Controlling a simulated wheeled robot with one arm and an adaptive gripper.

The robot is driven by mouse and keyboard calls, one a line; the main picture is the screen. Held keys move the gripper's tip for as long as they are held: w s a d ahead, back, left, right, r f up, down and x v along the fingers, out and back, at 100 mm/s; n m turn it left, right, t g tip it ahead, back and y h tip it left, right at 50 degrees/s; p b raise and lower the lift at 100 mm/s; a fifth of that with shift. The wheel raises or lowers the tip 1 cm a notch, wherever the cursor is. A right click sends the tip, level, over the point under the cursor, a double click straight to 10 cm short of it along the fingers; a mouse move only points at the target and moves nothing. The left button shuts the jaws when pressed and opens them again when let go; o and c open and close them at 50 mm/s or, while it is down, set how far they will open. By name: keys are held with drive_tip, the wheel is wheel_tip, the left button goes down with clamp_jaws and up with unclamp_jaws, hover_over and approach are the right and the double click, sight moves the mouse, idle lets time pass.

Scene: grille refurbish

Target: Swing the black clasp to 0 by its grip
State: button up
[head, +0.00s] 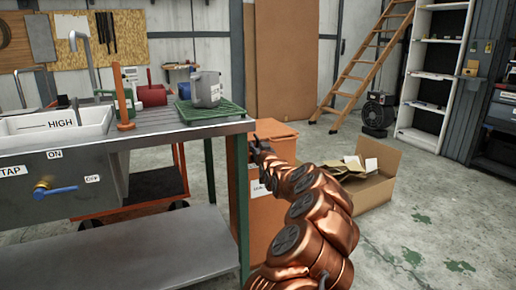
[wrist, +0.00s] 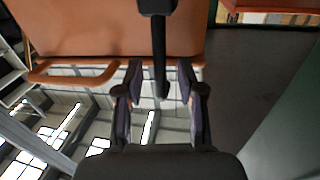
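The black clasp (wrist: 159,45) shows in the wrist view as a dark block at the top edge with a long narrow bar running down. The bar's lower end lies between the two fingers of my gripper (wrist: 160,72), with a visible gap on each side. My gripper is open and does not appear to touch the bar. In the head view my gripper (head: 257,150) is a small dark shape beside the orange bin, just past the bench's right end. I cannot make out the clasp there, and no 0 mark is readable in either view.
The orange bin (head: 278,128) stands behind my arm; an orange surface with a handle (wrist: 75,72) shows in the wrist view. The steel bench (head: 170,130) with its green leg is close on the left. An open cardboard box (head: 376,192) sits right of my arm.

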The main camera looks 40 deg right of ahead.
drive_tip(key=shift+c, duration=0.2)
clamp_jaws()
idle(0.4)
